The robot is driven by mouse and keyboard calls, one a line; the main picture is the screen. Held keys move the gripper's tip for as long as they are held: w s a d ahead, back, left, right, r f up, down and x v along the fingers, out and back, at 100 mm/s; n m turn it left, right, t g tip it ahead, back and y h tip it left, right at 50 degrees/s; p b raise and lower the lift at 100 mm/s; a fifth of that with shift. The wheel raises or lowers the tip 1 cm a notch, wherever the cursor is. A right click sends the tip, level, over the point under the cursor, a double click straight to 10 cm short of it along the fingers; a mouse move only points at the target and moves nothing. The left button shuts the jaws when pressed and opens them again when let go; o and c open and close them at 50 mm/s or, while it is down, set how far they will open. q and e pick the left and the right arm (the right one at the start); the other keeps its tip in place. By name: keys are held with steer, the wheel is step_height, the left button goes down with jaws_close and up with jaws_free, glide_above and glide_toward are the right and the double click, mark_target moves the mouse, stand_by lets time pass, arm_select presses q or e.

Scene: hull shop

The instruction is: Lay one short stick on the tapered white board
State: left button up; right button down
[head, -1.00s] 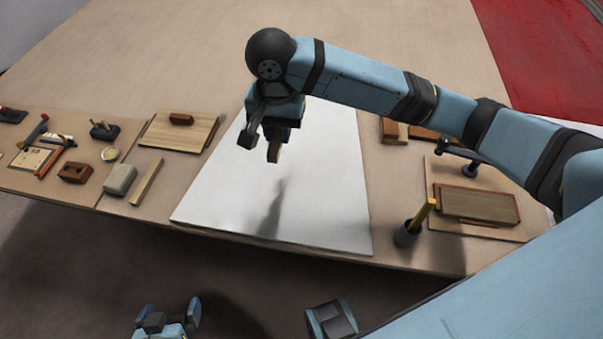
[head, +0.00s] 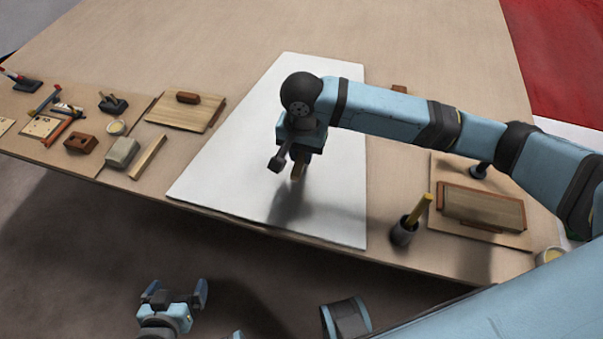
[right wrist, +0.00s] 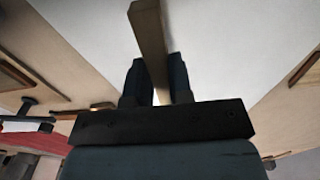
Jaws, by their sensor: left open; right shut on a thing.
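The tapered white board (head: 235,188) lies flat on the table, wide at the near edge and narrower at the back. My right gripper (head: 299,160) is over the board, pointing down, shut on a short wooden stick (head: 298,172). In the right wrist view the stick (right wrist: 149,40) runs out between the two fingers (right wrist: 154,80), with the white board behind it. The stick's shadow falls on the board; whether its tip touches the board is unclear. My left gripper (head: 174,290) is open and empty, in front of the table's near edge.
A loose wooden stick (head: 148,158) and a grey block (head: 122,153) lie left of the board. A wooden panel (head: 178,116) lies behind them. The board's left part is clear.

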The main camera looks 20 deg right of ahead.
mark_target(302, 180)
step_height(302, 180, down, 8)
steer(key=shift+r+b, duration=0.1)
steer(key=shift+b, duration=0.5)
steer(key=shift+f, duration=0.25)
arm_select(q)
steer(key=shift+d+f, duration=0.15)
steer(key=shift+d, duration=0.05)
arm_select(e)
steer(key=c, duration=1.1)
jaws_free()
arm_select(q)
steer(key=shift+s+a+f, duration=0.1)
steer(key=shift+s+f, duration=0.05)
steer(key=shift+f, duration=0.3)
arm_select(e)
steer(key=shift+o, duration=0.4)
arm_select(q)
steer(key=shift+f, duration=0.1)
arm_select(e)
step_height(302, 180, up, 11)
steer(key=shift+r+p, duration=0.2)
steer(key=shift+p, duration=0.9)
steer(key=shift+r, duration=0.4)
arm_select(q)
steer(key=shift+r, duration=0.65)
